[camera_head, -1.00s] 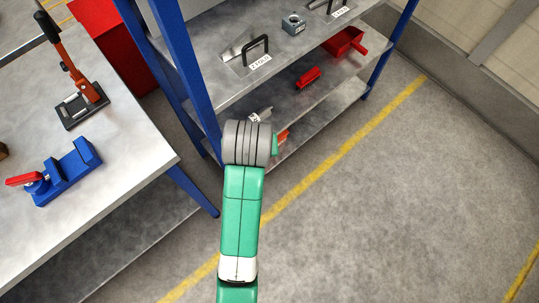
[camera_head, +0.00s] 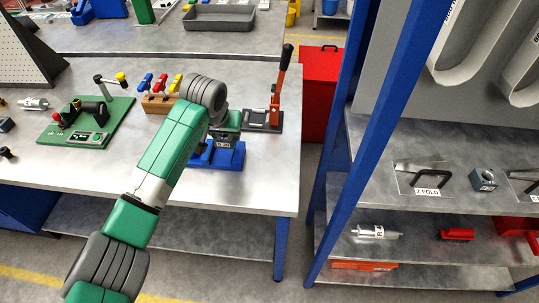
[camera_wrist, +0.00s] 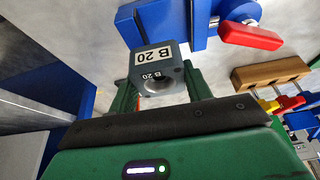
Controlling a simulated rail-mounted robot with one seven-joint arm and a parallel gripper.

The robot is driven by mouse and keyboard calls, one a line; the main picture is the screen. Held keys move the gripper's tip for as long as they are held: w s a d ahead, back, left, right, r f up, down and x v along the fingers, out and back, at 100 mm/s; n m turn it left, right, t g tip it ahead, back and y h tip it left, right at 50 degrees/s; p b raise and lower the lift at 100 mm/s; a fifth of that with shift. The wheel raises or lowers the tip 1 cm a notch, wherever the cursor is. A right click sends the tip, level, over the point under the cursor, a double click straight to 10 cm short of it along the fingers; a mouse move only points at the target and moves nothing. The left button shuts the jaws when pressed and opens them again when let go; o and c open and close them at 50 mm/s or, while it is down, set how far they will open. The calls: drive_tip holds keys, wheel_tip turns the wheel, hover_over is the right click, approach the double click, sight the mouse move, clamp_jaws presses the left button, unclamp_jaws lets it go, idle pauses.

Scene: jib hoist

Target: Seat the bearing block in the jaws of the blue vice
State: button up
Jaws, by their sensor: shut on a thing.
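A grey bearing block (camera_wrist: 157,70) with a bore and "B 20" labels is held between the green fingers of my gripper (camera_wrist: 158,82) in the wrist view. The blue vice (camera_head: 228,157) stands near the front edge of the workbench in the head view, partly hidden by my arm. The vice also shows at the top of the wrist view (camera_wrist: 185,20), with its red handle (camera_wrist: 250,37). The block appears above the vice side of the bench and overlaps the vice in the picture; I cannot tell the gap between them.
A lever press (camera_head: 264,118) stands right of the vice. A wooden rack of coloured-handled tools (camera_head: 160,103) and a green fixture board (camera_head: 88,125) are to the left. The blue-framed shelf (camera_head: 440,198) at right holds another grey block (camera_head: 484,180).

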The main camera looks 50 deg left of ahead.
sight(224, 156)
drive_tip(key=shift+s+a+r, duration=0.2)
drive_tip(key=shift+s+a, duration=0.35)
drive_tip(key=shift+a, duration=0.35)
drive_tip(key=shift+d+f, duration=0.1)
drive_tip(key=shift+f, duration=0.1)
wheel_tip(224, 156, down, 4)
drive_tip(key=b, duration=0.5)
drive_tip(key=shift+r, duration=0.15)
drive_tip(key=shift+w+f, duration=0.1)
drive_tip(key=shift+f, duration=0.25)
drive_tip(key=o, duration=1.4)
drive_tip(key=shift+f, duration=0.1)
